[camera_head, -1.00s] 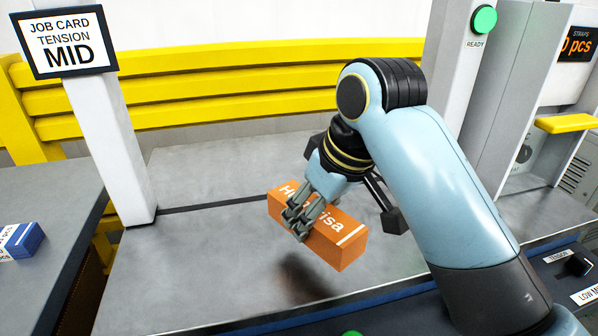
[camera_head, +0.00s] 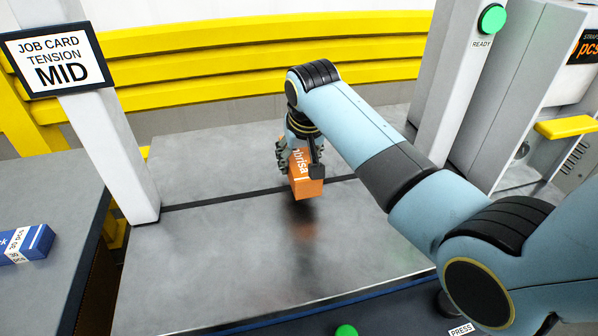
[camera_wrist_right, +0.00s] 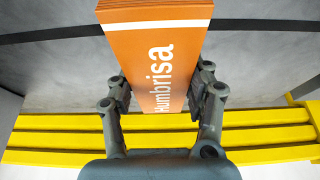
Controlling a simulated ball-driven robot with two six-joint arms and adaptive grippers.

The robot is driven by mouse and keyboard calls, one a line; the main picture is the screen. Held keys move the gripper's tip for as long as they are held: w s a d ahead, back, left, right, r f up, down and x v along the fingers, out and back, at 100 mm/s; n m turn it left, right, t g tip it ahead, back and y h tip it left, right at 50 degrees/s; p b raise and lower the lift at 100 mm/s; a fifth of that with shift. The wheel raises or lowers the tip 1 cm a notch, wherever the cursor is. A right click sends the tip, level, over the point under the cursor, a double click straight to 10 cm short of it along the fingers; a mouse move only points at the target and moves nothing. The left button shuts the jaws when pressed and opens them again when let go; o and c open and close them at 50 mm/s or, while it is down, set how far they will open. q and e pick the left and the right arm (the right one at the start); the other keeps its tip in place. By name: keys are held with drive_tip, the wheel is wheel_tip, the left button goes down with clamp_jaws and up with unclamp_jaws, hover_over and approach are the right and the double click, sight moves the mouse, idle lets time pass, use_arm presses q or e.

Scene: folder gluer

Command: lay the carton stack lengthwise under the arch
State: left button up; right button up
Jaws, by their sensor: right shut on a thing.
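The stack is near the dark slot (camera_head: 235,197) across the table. My left gripper is out of view.
A job card (camera_head: 58,62) reading "TENSION MID" is on the left post. A green READY lamp (camera_head: 491,18) is on the right post. Yellow rails (camera_head: 230,75) run behind the table. A blue pack (camera_head: 28,243) lies on the left side table. The front-left tabletop is clear.

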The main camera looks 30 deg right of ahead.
drive_tip(key=shift+w+d+f, duration=0.1)
drive_tip(key=shift+w+f, duration=0.1)
drive_tip(key=shift+f, duration=0.1)
wheel_tip(320, 180, down, 3)
drive_tip(key=shift+r, duration=0.2)
drive_tip(key=shift+f, duration=0.5)
drive_tip(key=o, duration=1.3)
drive_tip(key=shift+f, duration=0.15)
drive_tip(key=p+v, duration=0.1)
drive_tip(key=v, duration=1.1)
